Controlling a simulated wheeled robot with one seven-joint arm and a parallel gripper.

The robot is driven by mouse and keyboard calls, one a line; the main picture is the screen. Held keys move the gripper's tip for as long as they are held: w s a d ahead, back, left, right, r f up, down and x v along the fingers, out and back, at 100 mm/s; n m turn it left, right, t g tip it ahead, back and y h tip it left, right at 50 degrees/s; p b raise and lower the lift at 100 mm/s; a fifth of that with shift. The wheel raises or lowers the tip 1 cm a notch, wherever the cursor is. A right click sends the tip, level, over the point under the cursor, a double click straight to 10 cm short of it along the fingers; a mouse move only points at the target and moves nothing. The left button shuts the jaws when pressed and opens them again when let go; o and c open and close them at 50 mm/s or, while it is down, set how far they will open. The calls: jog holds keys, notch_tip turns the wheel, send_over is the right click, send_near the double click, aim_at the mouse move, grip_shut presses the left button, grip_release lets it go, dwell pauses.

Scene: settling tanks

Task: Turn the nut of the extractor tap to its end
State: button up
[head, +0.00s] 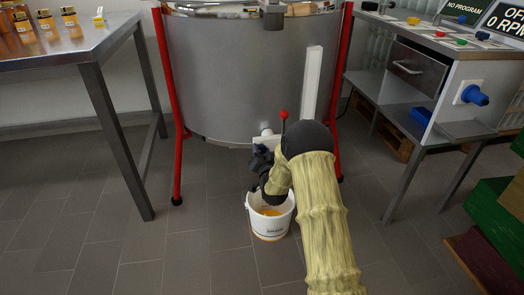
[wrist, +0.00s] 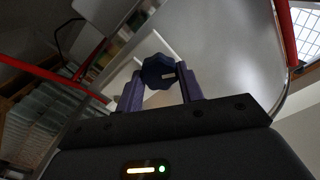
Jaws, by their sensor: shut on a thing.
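The extractor (head: 240,75) is a big steel drum on red legs in the head view; its wall also shows in the wrist view (wrist: 235,50). Its tap sits low at the front, with a pale pipe stub (head: 266,131) and a red-knobbed lever (head: 284,115). The dark blue lobed nut (wrist: 157,71) lies between my gripper's two fingers in the wrist view. My gripper (wrist: 160,88) is shut on the nut. In the head view my gripper (head: 260,160) is at the tap, and my arm hides part of the tap.
A white bucket (head: 258,228) with amber contents stands on the floor below the tap. A steel table (head: 70,48) with jars is at left. A control bench (head: 440,75) is at right, with green crates (head: 490,217) near it. The floor at left is clear.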

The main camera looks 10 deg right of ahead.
jog(key=m+p, duration=0.1)
jog(key=m, duration=0.2)
jog(key=m+p, duration=0.1)
jog(key=m, duration=0.2)
jog(key=shift+d+r, duration=0.15)
jog(key=shift+d, duration=0.05)
jog(key=m+p, duration=0.2)
jog(key=m, duration=0.4)
jog(key=shift+w, duration=0.1)
jog(key=o, duration=1)
jog(key=shift+f, duration=0.2)
jog(key=shift+a+f, duration=0.1)
jog(key=shift+s, duration=0.35)
jog(key=s+p, duration=0.5)
jog(key=s, duration=1.1)
jog(key=shift+s+p, duration=0.3)
jog(key=shift+s, duration=0.1)
